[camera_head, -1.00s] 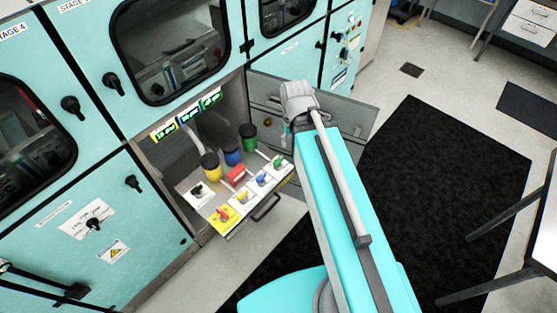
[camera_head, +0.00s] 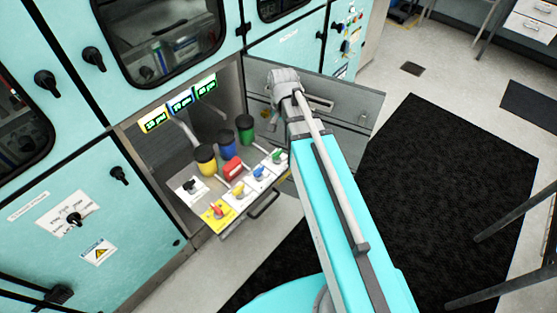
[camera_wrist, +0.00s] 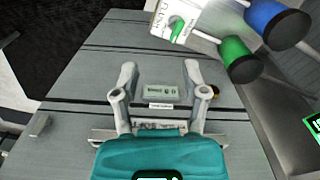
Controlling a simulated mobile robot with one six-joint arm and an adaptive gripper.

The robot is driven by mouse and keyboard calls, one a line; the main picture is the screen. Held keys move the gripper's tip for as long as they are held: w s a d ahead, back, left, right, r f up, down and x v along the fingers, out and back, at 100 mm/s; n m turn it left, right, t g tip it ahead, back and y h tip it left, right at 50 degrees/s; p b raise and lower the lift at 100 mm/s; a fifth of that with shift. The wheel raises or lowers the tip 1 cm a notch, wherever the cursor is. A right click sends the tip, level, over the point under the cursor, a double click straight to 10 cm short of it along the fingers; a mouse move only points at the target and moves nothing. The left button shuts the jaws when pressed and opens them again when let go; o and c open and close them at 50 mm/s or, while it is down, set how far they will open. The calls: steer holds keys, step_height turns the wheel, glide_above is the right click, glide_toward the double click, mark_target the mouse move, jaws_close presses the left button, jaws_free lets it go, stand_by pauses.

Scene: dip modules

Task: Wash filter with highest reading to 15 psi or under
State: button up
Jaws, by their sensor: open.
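Three filters stand on the pulled-out tray in the head view: yellow (camera_head: 205,160), blue (camera_head: 226,144) and green (camera_head: 245,128). Above them are a yellow display (camera_head: 153,119), a blue display (camera_head: 180,102) and a green display (camera_head: 206,86), their digits too small to read surely. The tray's front has a red switch (camera_head: 217,211) on a yellow plate, and yellow (camera_head: 238,189), blue (camera_head: 259,173) and green (camera_head: 278,156) valve knobs. My gripper (camera_wrist: 158,80) is open and empty in the wrist view, over the open door panel. The green filter (camera_wrist: 238,58) and blue filter (camera_wrist: 277,22) show there at upper right.
A red block (camera_head: 232,169) and a black knob on a white plate (camera_head: 190,186) are also on the tray. The open grey door (camera_head: 350,103) is right of the tray, behind my arm. A dark mat (camera_head: 430,190) covers the floor at right.

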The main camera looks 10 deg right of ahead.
mark_target(277, 152)
steer(key=w+f+m+b, duration=0.5)
steer(key=w+f+b, duration=0.2)
steer(key=f, duration=0.1)
steer(key=shift+w+f, duration=0.15)
steer(key=shift+w, duration=0.1)
steer(key=shift+f, duration=0.15)
step_height(277, 152, down, 14)
steer(key=b, duration=1.3)
steer(key=shift+r+b, duration=0.25)
steer(key=shift+b, duration=0.05)
steer(key=shift+c, duration=0.3)
jaws_close()
